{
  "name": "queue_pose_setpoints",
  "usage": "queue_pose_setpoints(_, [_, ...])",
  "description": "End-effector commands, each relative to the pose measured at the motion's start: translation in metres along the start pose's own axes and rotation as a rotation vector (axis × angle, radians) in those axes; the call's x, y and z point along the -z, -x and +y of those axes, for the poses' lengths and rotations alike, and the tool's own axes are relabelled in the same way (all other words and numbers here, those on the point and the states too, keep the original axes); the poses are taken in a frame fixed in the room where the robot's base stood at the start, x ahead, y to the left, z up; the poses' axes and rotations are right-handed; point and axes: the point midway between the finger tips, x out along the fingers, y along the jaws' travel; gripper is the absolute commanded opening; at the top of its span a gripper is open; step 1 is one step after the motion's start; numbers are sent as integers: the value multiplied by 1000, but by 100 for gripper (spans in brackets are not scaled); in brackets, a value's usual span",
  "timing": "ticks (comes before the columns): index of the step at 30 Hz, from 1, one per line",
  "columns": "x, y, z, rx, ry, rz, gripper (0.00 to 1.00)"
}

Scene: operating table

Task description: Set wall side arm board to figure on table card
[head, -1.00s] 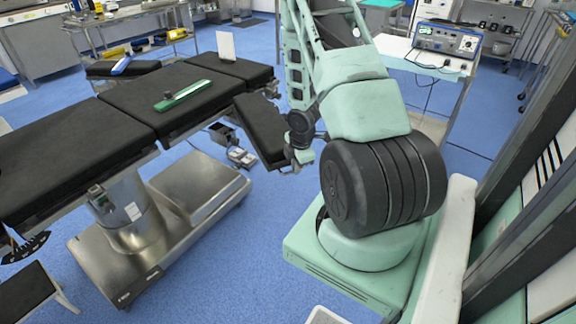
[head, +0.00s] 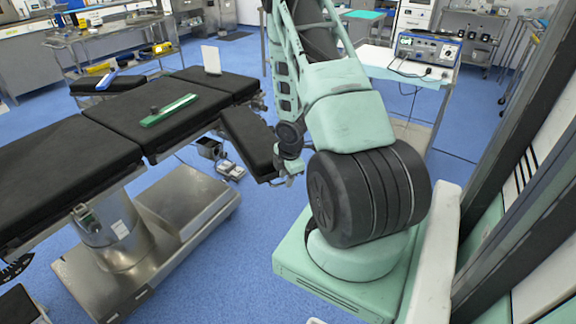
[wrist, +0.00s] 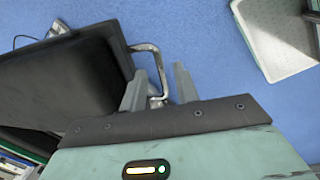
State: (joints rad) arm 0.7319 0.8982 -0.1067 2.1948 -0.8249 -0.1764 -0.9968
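A black padded arm board (head: 248,140) slants off the near right side of the operating table (head: 100,125). In the wrist view it is the dark pad (wrist: 70,75) on the left, with a bent metal handle (wrist: 158,62) at its edge. My gripper (wrist: 160,82) has its two fingers apart, one on each side of the handle; contact is unclear. In the head view my gripper (head: 290,174) is at the board's lower end, small and partly hidden. A white card (head: 211,60) stands on the table's far section; its figure is unreadable.
A green bar with a dark knob (head: 168,110) lies on the table. Another black pad with a blue item (head: 108,83) is on the far side. A metal table base (head: 150,230) and a small floor device (head: 228,170) stand nearby. An equipment cart (head: 410,65) is behind my arm.

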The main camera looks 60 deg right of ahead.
Motion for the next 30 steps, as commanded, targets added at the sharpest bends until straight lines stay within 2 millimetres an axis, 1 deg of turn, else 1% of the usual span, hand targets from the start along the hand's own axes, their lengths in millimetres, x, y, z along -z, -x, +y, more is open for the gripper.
queue_pose_setpoints(5, [-1, 27, 1, -4, -1, -1, 31])
queue_pose_setpoints(15, [-2, 111, 2, -4, -4, -1, 31])
queue_pose_setpoints(18, [-1, 133, 1, -3, -3, -1, 31])
queue_pose_setpoints(21, [-1, 150, 1, -2, -3, -2, 31])
queue_pose_setpoints(24, [-1, 162, 0, 0, -3, -1, 31])
queue_pose_setpoints(27, [-1, 169, 0, 0, -1, -1, 31])
queue_pose_setpoints(30, [-1, 171, 0, 0, -1, -1, 31])
